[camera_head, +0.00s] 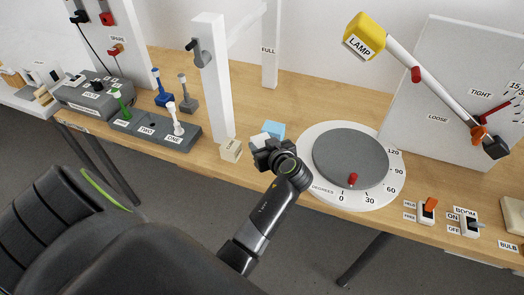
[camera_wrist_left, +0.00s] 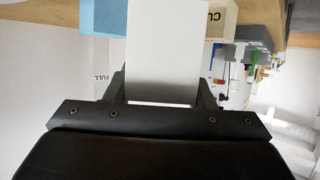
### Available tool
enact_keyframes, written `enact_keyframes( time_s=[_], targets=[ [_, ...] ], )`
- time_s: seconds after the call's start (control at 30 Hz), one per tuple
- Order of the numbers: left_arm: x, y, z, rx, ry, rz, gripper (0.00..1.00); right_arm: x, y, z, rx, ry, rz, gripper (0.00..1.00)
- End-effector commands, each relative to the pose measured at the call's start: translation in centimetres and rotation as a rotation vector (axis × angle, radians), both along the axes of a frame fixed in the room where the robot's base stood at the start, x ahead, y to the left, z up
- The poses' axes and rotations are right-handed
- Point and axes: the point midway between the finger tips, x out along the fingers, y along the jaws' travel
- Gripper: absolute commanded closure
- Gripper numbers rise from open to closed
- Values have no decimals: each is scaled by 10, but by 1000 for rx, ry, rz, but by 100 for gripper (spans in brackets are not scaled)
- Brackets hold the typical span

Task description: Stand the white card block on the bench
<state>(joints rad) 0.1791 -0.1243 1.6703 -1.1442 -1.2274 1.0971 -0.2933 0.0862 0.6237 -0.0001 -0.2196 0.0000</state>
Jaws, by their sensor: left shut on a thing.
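The white card block (camera_wrist_left: 165,50) is between the fingers of my left gripper (camera_wrist_left: 163,88) in the left wrist view, and the gripper is shut on it. In the head view my left gripper (camera_head: 266,150) is over the front part of the wooden bench (camera_head: 300,108). Only a small pale part of the block (camera_head: 259,140) shows there, the rest being hidden by the gripper. I cannot tell whether the block touches the bench. My right gripper is not in view.
A light blue block (camera_head: 273,129) is just behind the gripper, and a cream labelled block (camera_head: 231,151) is to its left. A round degree dial (camera_head: 350,160) is close on the right. A white post (camera_head: 212,85) stands behind left.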

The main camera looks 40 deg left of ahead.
Motion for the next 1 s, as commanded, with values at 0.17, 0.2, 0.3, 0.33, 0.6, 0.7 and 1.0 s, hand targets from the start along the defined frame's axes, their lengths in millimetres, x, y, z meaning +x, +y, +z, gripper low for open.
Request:
enact_keyframes(
  time_s=[0.17,0.2,0.3,0.33,0.6,0.7,1.0],
  targets=[
    [-1,0,-18,2,3,0,72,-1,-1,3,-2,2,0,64],
    [0,0,-23,2,3,0,72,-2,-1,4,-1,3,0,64],
    [0,0,-35,2,1,-1,72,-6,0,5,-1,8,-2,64],
    [0,0,-38,2,1,1,72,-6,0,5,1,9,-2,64],
    [0,0,-41,1,-2,0,72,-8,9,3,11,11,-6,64],
    [0,0,-43,1,-2,0,72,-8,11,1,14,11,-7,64],
    [0,0,-44,1,-2,0,29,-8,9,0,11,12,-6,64]
  ],
)
